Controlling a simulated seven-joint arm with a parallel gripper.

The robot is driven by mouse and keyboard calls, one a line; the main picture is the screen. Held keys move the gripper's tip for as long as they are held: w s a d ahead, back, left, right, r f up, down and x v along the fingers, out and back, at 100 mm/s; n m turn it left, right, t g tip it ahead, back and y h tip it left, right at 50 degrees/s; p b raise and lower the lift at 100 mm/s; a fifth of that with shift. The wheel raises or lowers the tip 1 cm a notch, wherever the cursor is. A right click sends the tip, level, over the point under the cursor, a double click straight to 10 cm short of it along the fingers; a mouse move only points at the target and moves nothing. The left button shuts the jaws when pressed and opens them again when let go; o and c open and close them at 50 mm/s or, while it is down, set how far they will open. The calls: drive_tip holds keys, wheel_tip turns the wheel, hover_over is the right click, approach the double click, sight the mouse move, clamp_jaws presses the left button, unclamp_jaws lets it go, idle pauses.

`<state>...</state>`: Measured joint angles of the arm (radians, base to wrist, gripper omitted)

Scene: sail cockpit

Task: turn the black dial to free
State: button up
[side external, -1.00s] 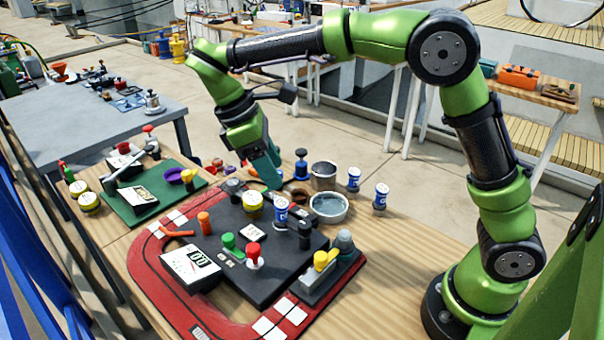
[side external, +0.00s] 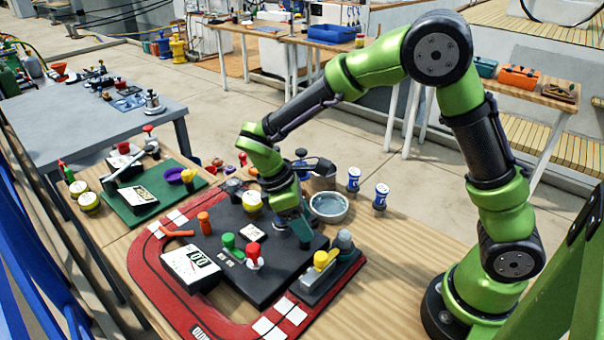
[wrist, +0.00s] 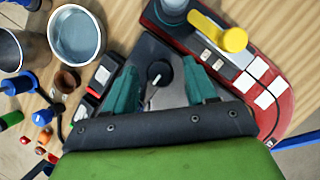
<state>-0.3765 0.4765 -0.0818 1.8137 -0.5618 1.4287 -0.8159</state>
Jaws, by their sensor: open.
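The black dial (wrist: 158,72) sits on the dark panel (wrist: 178,50) in the wrist view, with a pale pointer line on its top. My gripper (wrist: 158,68) is open, its two teal fingers on either side of the dial with gaps to both. In the side view my gripper (side external: 295,222) points down over the right part of the panel and mostly hides the dial. The dial's markings are too small to read.
A yellow lever (wrist: 232,39) on a grey block stands right of the dial in the wrist view. Red (side external: 254,255) and green (side external: 228,241) knobs stand left of my gripper in the side view. A metal bowl (side external: 329,206) is close behind it.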

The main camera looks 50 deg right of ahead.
drive_tip(key=c, duration=1)
drive_tip(key=shift+c, duration=0.2)
drive_tip(key=shift+m, duration=0.3)
drive_tip(key=m+y, duration=0.1)
drive_tip(key=m, duration=0.1)
drive_tip(key=m+g+y, duration=0.1)
drive_tip(key=m, duration=0.2)
drive_tip(key=shift+w+d, duration=0.15)
drive_tip(key=m+y, duration=0.1)
drive_tip(key=m, duration=0.2)
drive_tip(key=m+y, duration=0.1)
drive_tip(key=m, duration=0.2)
drive_tip(key=shift+d, duration=0.1)
drive_tip(key=shift+m, duration=0.3)
drive_tip(key=o, duration=1)
